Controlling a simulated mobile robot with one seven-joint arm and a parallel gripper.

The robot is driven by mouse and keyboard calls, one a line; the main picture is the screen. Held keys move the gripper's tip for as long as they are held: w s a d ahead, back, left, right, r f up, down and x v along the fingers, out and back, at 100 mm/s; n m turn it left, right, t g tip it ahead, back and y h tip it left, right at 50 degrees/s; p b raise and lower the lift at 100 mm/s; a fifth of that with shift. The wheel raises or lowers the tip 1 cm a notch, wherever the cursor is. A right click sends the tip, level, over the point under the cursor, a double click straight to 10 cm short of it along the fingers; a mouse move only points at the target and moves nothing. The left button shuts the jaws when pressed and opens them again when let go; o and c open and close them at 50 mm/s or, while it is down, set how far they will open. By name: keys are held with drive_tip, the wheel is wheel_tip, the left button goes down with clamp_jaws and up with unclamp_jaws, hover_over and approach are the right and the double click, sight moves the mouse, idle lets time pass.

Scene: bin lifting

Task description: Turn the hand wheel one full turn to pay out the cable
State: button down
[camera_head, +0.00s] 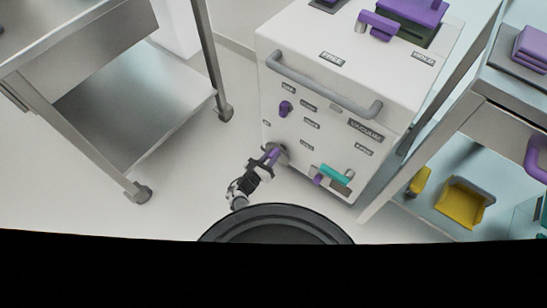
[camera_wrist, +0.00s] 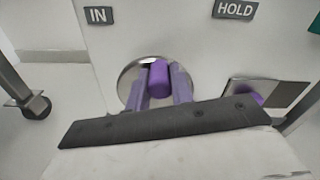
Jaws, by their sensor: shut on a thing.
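The hand wheel (camera_head: 283,154) is a small round metal disc low on the front of the white cabinet. It also shows in the wrist view (camera_wrist: 128,82), with a purple cylindrical handle (camera_wrist: 158,77) standing out from it. My gripper (camera_head: 270,157) reaches the wheel from the lower left. In the wrist view its two fingers lie on either side of the handle, and it is shut on the handle. The fingers and the gripper body hide the lower part of the wheel. I see no cable in either view.
A metal cart (camera_head: 140,105) stands left, a shelf unit with a yellow bin (camera_head: 465,203) right. Floor between cart and cabinet is clear.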

drive_tip(key=shift+w+a+n, duration=0.2)
drive_tip(key=shift+n, duration=0.5)
drive_tip(key=c, duration=1.2)
unclamp_jaws()
